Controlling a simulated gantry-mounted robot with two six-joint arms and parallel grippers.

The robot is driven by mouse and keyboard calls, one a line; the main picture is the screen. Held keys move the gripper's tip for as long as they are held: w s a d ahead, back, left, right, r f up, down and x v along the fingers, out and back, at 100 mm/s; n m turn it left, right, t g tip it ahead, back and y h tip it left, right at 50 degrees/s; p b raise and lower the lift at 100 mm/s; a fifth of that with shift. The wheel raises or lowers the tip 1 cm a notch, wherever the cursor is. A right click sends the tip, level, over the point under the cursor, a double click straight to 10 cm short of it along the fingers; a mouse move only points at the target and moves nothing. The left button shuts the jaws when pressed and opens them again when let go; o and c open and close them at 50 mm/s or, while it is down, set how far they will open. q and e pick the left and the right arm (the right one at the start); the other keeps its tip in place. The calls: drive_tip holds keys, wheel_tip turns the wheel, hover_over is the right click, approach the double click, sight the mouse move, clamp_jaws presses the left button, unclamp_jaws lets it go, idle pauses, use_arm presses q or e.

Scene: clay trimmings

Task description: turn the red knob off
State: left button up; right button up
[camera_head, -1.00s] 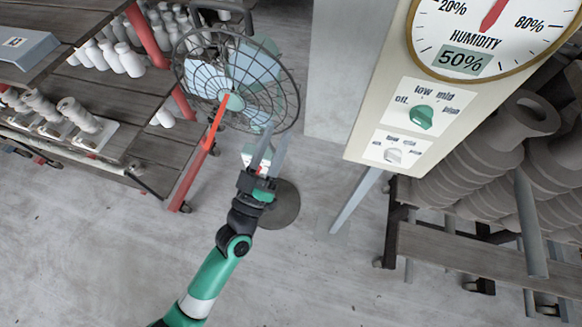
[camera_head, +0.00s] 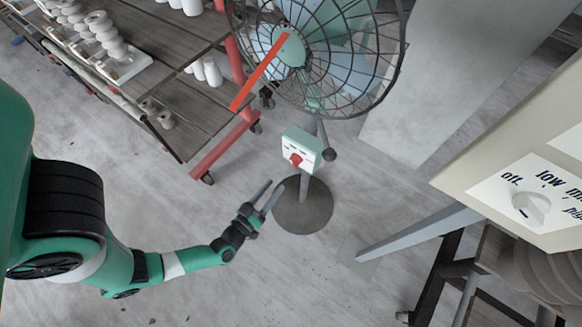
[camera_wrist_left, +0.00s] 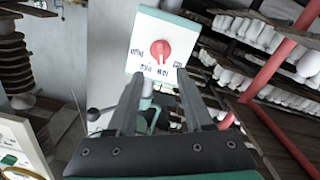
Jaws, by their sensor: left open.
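The red knob (camera_head: 296,160) is on the front of a small white and green control box (camera_head: 303,143) on the stand of a caged fan (camera_head: 320,50). In the left wrist view the red knob (camera_wrist_left: 160,50) faces me, with printed labels around its lower side, on the white box face (camera_wrist_left: 185,32). My left gripper (camera_head: 267,192) is open and empty, below and left of the box in the head view. In the left wrist view its two fingers (camera_wrist_left: 155,82) point toward the box, apart from the knob. My right gripper is out of view.
A panel with a white knob (camera_head: 532,206) stands at the right. A wooden rack (camera_head: 150,70) with white pottery and a red frame is at upper left. A grey leg (camera_head: 420,232) slants across the floor. Bare floor (camera_head: 200,215) lies around the fan's round base (camera_head: 302,212).

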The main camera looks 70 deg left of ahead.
sight(292, 164)
use_arm(q)
drive_tip(key=b+x, duration=0.3)
drive_tip(key=x, duration=0.5)
drive_tip(key=shift+w+a+f, duration=0.15)
drive_tip(key=shift+w+a, duration=0.05)
drive_tip(key=shift+a, duration=0.15)
drive_tip(key=shift+w+a, duration=0.25)
drive_tip(key=shift+w, duration=0.2)
drive_tip(key=shift+c, duration=0.3)
clamp_jaws()
